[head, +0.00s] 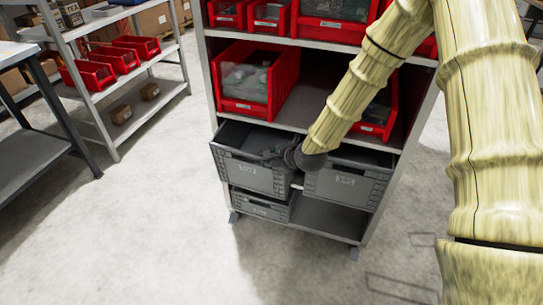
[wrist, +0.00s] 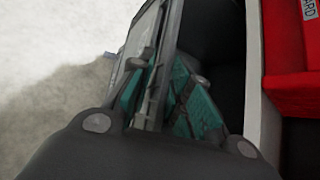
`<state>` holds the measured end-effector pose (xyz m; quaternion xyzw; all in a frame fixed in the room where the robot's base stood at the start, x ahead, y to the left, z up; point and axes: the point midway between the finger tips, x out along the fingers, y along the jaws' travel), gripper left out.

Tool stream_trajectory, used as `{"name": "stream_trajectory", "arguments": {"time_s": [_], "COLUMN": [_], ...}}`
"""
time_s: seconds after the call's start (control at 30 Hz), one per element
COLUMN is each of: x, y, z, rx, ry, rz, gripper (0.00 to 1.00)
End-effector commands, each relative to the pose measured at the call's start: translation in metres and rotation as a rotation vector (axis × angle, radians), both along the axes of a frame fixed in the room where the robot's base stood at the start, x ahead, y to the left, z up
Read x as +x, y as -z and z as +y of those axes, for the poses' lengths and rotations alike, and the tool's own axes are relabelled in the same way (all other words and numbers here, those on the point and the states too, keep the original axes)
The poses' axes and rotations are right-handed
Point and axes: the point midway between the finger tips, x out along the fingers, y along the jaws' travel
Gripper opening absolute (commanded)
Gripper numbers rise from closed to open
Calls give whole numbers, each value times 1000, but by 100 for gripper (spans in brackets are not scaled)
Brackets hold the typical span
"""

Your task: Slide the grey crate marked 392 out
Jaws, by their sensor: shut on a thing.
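Three grey crates show in the head view: the upper left crate (head: 248,178), the upper right crate (head: 345,188) and the lower crate (head: 260,206). Each has a pale mark on its front, too small to read surely, so I cannot tell which is 392. The upper left crate juts out of the shelf, its open top showing. My gripper (head: 275,154) is at this crate's top rim, near its right end. In the wrist view my gripper (wrist: 160,98) is shut on the crate's wall (wrist: 158,50), with a teal pad on each side. The contact points are partly hidden.
The shelf rack (head: 320,225) holds red bins (head: 248,85) above the crates. The lower shelf's right part is empty. Clear floor (head: 170,235) lies in front and to the left. Another rack (head: 120,95) with red bins and a table (head: 35,150) stand farther left.

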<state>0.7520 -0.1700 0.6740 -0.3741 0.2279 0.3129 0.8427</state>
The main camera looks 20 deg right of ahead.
Motion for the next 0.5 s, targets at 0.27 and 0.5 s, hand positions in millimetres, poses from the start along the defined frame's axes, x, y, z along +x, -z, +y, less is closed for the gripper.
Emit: {"name": "stream_trajectory", "arguments": {"time_s": [0.27,0.5], "x": [-6,-9], "y": [-4,-3], "z": [12,13], "rx": [0,0], "ry": [-2,2], "rz": [-9,-9], "gripper": [0,0]}}
